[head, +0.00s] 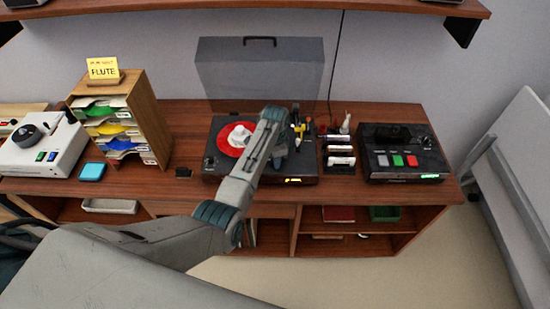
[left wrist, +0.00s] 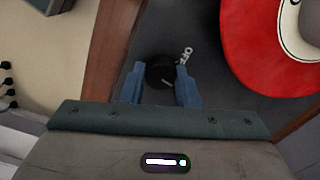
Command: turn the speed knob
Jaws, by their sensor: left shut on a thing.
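The speed knob (left wrist: 160,72) is a round black knob with a light mark, on the dark deck of the turntable (head: 305,172). My left gripper (left wrist: 158,88) is shut on it, with one blue finger on each side in the left wrist view. In the head view my left gripper (head: 278,158) is low over the front right part of the deck, and the knob is hidden or too small to make out. The red record (head: 229,141) with a white centre lies on the turntable, left of my gripper; it also shows in the left wrist view (left wrist: 262,50). My right gripper is not in view.
A clear dust cover (head: 260,72) stands behind the turntable. A rack (head: 340,160) of small items and a black box with coloured buttons (head: 400,152) stand to the right. A wooden sleeve shelf (head: 150,120) and a white device (head: 40,145) are on the left.

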